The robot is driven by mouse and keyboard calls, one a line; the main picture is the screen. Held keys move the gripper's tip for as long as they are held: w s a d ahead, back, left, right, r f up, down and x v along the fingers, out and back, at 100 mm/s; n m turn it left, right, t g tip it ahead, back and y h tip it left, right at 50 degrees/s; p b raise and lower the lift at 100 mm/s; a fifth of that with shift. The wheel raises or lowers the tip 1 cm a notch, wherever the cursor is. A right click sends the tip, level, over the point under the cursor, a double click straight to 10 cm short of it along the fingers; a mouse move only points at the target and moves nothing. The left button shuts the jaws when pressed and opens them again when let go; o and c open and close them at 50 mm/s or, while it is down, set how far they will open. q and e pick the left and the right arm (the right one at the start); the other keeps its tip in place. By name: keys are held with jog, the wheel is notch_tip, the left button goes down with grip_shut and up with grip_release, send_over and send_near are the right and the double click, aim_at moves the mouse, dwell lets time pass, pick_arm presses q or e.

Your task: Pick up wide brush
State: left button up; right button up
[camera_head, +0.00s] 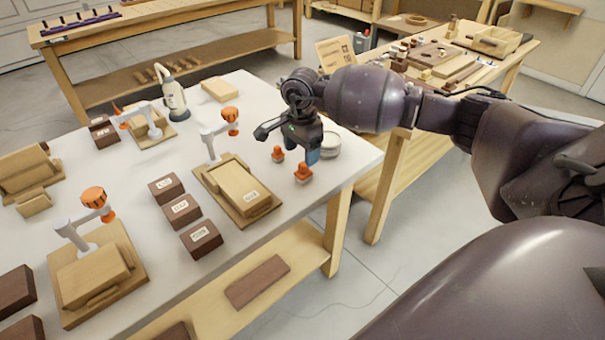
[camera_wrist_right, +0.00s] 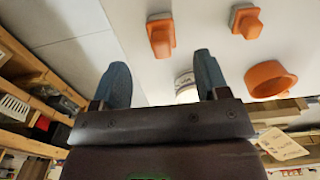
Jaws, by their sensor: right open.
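Two orange-handled pieces with pale grey undersides stand near the white table's right edge. The larger, nearer one (camera_head: 303,173), which looks like the wide brush, also shows in the right wrist view (camera_wrist_right: 160,36). The smaller one (camera_head: 278,154) stands to its left and shows at the top right of the wrist view (camera_wrist_right: 246,21). My right gripper (camera_head: 312,152) is open and empty, pointing down just beyond the larger piece. In the wrist view the larger piece lies ahead of the gap between the fingers (camera_wrist_right: 163,78), apart from both. My left gripper is not in view.
A round white container (camera_head: 331,146) stands right beside my gripper. A white stand with an orange cup (camera_head: 231,115) and a wooden block on a board (camera_head: 212,196) are to the left. Several dark labelled blocks (camera_head: 181,209) lie nearby. The table's right edge (camera_head: 368,165) is close.

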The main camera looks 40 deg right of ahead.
aim_at(303, 163)
jog(key=shift+f, duration=1.2)
jog(key=f, duration=0.4)
jog(key=shift+d+b, duration=0.35)
jog(key=shift+w+f, duration=0.1)
jog(key=shift+f, duration=0.35)
jog(key=c, duration=1)
jog(key=shift+r, duration=0.1)
